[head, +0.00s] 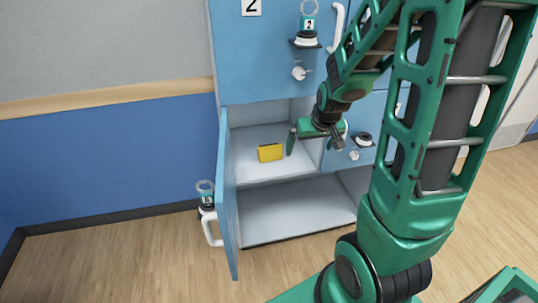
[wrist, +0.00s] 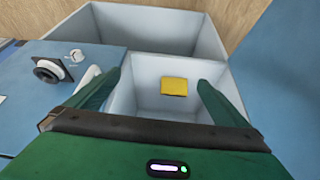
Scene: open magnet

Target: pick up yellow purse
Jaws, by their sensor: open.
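A small yellow purse (head: 270,152) lies on the upper shelf inside an open blue cabinet. In the wrist view the purse (wrist: 174,87) shows between my fingers, farther off, and not touching them. My green gripper (head: 300,137) is at the cabinet opening, to the right of the purse in the head view. In the wrist view my gripper (wrist: 158,92) has its two green fingers spread wide apart, with nothing held between them.
The blue cabinet door (head: 229,205) stands open at the left, with a white handle. The lower shelf (head: 290,212) is empty. A closed blue door with a dark round knob (wrist: 48,70) is beside the opening. Wooden floor (head: 130,260) lies clear at the left.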

